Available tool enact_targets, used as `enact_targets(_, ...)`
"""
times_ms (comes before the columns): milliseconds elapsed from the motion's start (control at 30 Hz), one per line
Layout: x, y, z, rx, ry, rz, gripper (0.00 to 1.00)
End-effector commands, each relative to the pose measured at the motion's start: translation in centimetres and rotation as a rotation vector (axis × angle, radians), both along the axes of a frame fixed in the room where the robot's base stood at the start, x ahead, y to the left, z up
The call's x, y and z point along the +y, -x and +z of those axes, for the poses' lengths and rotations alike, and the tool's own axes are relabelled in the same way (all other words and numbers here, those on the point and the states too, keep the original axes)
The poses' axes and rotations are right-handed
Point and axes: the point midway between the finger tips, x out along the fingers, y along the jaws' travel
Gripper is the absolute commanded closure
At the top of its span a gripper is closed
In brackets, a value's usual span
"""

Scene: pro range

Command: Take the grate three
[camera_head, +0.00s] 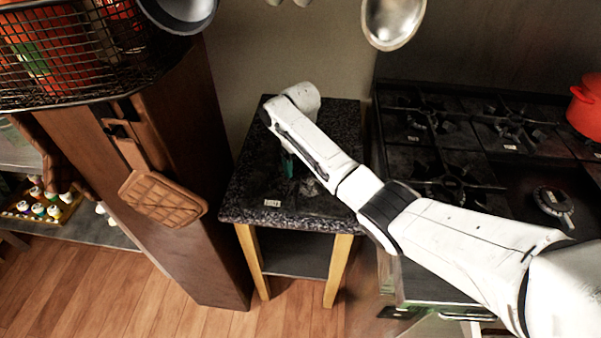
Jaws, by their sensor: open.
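A dark grate (305,188) seems to lie on the black granite top of a small table (245,205); it blends into the stone and my arm hides part of it. A small white label (272,202) lies near its left front; I cannot read it. My arm reaches from the right over this table. My gripper (288,165) hangs below the wrist, open, over or close to the dark grate; it is mostly hidden, and I cannot tell whether it touches anything. Other dark grates sit on the stove, one at the front left (452,186) and one at the back (512,122).
The black stove (490,165) stands right of the table, with a bare burner (552,199) and a red pot (588,108). A brown wooden cabinet (185,200) with a hanging brown utensil (162,197) stands left. Pans (392,20) hang above. A wire basket (60,60) is upper left.

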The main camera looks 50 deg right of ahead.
Motion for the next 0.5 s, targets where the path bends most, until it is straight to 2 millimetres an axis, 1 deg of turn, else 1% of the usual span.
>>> enact_targets(233, 0.02, -0.01, -0.07, 0.0, 0.0, 0.0, 0.19)
enact_targets(500, 0.02, -0.01, -0.07, 0.0, 0.0, 0.0, 0.32)
